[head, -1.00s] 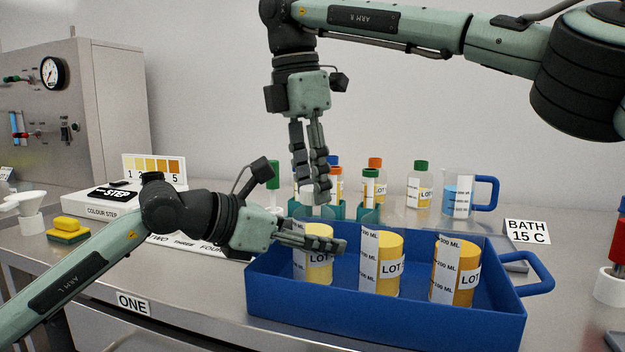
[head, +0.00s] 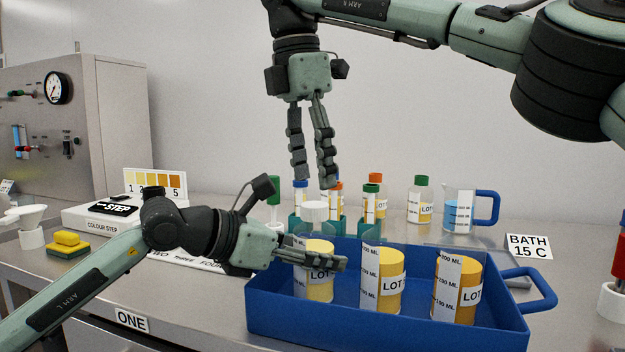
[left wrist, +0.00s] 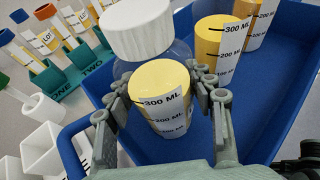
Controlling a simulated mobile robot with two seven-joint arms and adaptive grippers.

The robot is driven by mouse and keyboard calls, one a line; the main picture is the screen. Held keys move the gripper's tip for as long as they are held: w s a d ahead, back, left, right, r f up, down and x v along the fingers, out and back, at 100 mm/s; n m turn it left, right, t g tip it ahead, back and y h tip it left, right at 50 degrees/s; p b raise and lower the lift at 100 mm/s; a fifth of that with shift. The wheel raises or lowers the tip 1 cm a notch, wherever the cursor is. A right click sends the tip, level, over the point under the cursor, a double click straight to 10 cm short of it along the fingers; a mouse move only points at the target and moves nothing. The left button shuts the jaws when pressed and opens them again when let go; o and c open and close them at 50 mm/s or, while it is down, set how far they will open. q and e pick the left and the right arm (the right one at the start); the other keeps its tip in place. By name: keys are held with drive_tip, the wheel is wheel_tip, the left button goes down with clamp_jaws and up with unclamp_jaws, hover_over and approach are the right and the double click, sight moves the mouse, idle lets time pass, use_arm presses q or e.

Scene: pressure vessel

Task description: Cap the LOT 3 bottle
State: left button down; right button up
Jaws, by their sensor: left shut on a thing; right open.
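A blue tray (head: 400,325) holds three bottles of yellow to amber liquid. My left gripper (head: 322,257) is shut on the leftmost bottle (head: 320,287), around its side. Its label reads "LOT", but the number is hidden. A white ribbed cap (head: 314,211) sits on top of this bottle; in the left wrist view the cap (left wrist: 140,30) covers the neck. I cannot tell how tight it is. My right gripper (head: 314,182) is open and empty, pointing down just above the cap, apart from it. The middle bottle (head: 390,282) and right bottle (head: 469,292) show no caps.
Behind the tray are a teal rack (head: 334,229) of colour-capped tubes, a green-capped bottle (head: 420,200) and a blue-handled jug (head: 459,210). A BATH 15 C sign (head: 529,246) stands right. A colour-step box (head: 100,213) and sponge (head: 67,244) are left.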

sight(315, 204)
drive_tip(key=shift+c, duration=0.3)
drive_tip(key=n, duration=0.5)
drive_tip(key=shift+d+r+g, duration=0.1)
drive_tip(key=shift+g, duration=0.2)
drive_tip(key=n, duration=0.7)
drive_tip(key=shift+r+y, duration=0.4)
drive_tip(key=n, duration=0.4)
drive_tip(key=shift+r, duration=0.4)
drive_tip(key=n, duration=0.3)
drive_tip(key=r+n, duration=0.1)
drive_tip(key=n, duration=0.2)
drive_tip(key=shift+w+r+y, duration=0.1)
drive_tip(key=shift+r+y, duration=0.05)
drive_tip(key=shift+y, duration=0.25)
drive_tip(key=shift+f, duration=4.05)
drive_tip(key=shift+c, duration=0.2)
